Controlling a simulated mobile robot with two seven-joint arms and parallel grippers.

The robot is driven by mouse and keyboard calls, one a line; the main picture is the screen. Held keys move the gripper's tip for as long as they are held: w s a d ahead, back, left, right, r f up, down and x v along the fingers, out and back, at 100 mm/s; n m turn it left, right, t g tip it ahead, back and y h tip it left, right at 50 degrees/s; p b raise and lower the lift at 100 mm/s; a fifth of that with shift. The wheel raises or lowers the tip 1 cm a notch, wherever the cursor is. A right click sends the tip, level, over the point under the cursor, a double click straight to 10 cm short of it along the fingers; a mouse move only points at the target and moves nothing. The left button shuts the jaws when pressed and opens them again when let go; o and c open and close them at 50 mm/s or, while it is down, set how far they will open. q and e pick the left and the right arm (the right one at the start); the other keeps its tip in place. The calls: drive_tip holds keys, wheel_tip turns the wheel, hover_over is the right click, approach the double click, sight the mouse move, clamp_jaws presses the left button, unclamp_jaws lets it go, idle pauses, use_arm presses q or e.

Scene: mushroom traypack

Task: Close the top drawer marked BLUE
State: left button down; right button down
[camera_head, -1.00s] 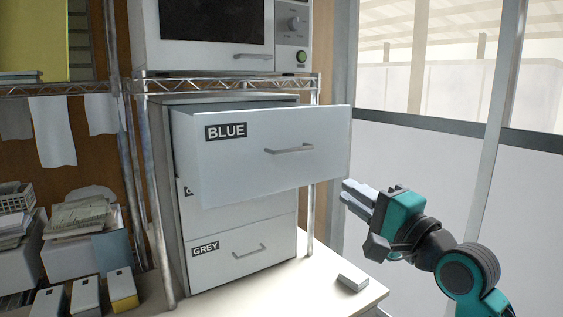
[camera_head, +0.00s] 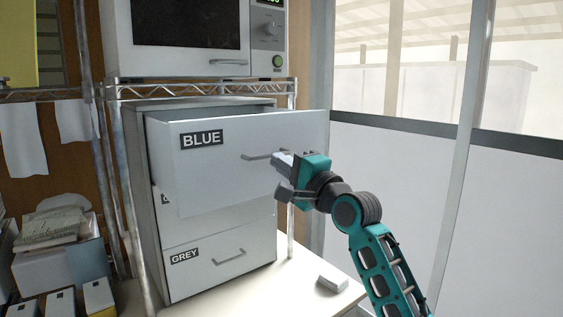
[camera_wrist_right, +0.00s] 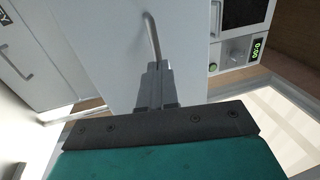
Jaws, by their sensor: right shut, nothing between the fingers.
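The top drawer (camera_head: 225,185) with the BLUE label (camera_head: 202,139) is pulled out of the grey cabinet (camera_head: 137,190). Its bar handle (camera_head: 258,156) is at the right of its front. My right gripper (camera_head: 280,161) is shut and empty, with its fingers close to the drawer front beside the right end of the handle. In the right wrist view the fingers (camera_wrist_right: 156,85) point at the drawer front, by one end of the handle (camera_wrist_right: 152,38). I cannot tell whether they touch it. My left gripper is not in view.
A lower drawer marked GREY (camera_head: 215,262) is shut. A microwave (camera_head: 200,30) stands on the wire shelf (camera_head: 190,90) above the cabinet. A small white block (camera_head: 332,284) lies on the white surface at the right. Papers and boxes (camera_head: 60,240) stand at the left.

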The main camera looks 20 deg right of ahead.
drive_tip(key=shift+w+a, duration=0.1)
drive_tip(key=shift+w, duration=0.15)
